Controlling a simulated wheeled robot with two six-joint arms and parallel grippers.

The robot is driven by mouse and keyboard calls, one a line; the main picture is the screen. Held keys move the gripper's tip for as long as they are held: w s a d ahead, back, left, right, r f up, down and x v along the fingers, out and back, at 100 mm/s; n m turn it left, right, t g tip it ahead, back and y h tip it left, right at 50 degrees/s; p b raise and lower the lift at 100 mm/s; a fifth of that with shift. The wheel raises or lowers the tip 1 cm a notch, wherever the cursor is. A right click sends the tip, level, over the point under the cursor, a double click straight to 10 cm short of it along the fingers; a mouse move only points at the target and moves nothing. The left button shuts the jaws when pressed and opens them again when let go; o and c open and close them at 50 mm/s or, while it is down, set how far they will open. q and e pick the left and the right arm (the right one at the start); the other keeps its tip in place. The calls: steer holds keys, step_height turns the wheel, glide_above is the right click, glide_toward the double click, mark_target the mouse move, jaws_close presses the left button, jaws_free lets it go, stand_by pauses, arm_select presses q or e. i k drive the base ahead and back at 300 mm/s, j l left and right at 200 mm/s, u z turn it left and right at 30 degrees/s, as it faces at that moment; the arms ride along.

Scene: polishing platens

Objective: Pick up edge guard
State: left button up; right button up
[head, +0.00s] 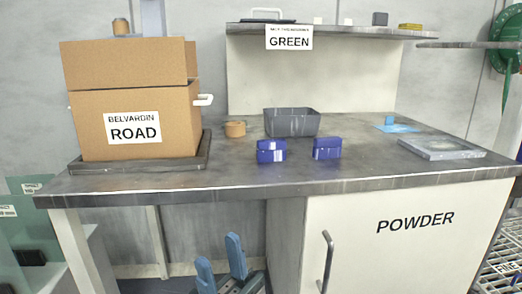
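Nothing in view is labelled as the edge guard, and I cannot tell for sure which object it is. Two dark blue blocks with pale marks stand near the middle of the table: a left block (271,151) and a right block (327,148), a small gap apart. A small light blue block (390,119) sits on a blue sheet (404,128) at the back right. My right gripper (219,252) is low, in front of and below the table edge. Its two blue fingers are apart with nothing between them. My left gripper is not in view.
A grey table (230,181) has a grey bin (292,123), an orange-brown round container (235,129) and a flat grey plate (441,148). Cardboard boxes (150,130) stand on a dark platform at left. A shelf (350,33) overhangs the back. The table's front middle is clear.

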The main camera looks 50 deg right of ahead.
mark_target(326, 148)
steer(key=z, duration=2.05)
steer(key=k+u, duration=0.2)
steer(key=u, duration=1.85)
steer(key=k+z, duration=0.1)
steer(key=z, duration=1.9)
steer(key=i+j+z, duration=0.1)
steer(key=z, duration=0.25)
steer(key=j+z, duration=0.45)
steer(key=z, duration=0.2)
steer(key=i+j, duration=0.05)
